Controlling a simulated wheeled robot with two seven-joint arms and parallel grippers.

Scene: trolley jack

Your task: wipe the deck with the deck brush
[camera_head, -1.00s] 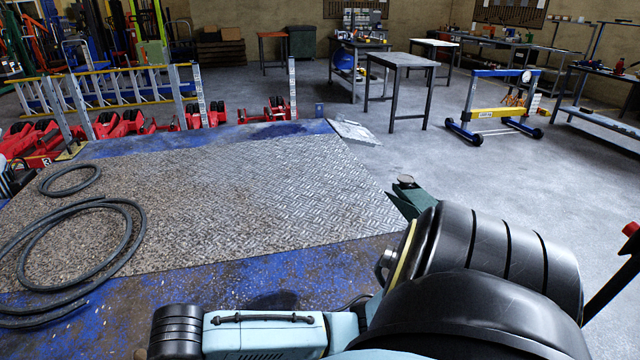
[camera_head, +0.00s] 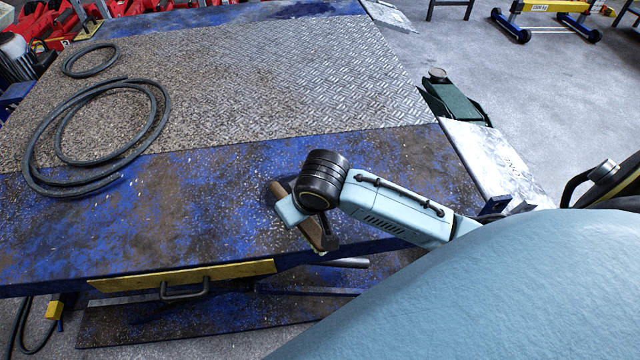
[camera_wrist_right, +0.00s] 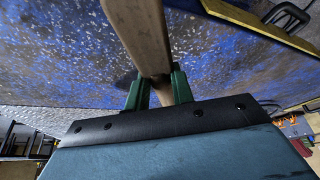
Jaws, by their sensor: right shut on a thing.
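The deck (camera_head: 90,235) is a scuffed blue platform with a tread-plate panel (camera_head: 290,75) across it. Brown grit covers much of the panel's left part, and flecks lie on the blue paint. My right gripper (camera_head: 300,218) is over the deck's near edge in the head view. The deck brush (camera_head: 318,234) shows as a brown wooden bar at this gripper. In the right wrist view the green fingers of my right gripper (camera_wrist_right: 158,92) are shut on the brush's wooden handle (camera_wrist_right: 142,35). The bristles are hidden, so contact with the deck cannot be told. My left gripper is out of view.
Coiled black hoses (camera_head: 105,140) lie on the deck's left side. A yellow strip (camera_head: 230,270) with a handle runs along the near edge. A green jack (camera_head: 450,100) and a metal ramp plate (camera_head: 490,160) are at the right. Grey floor is open beyond them.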

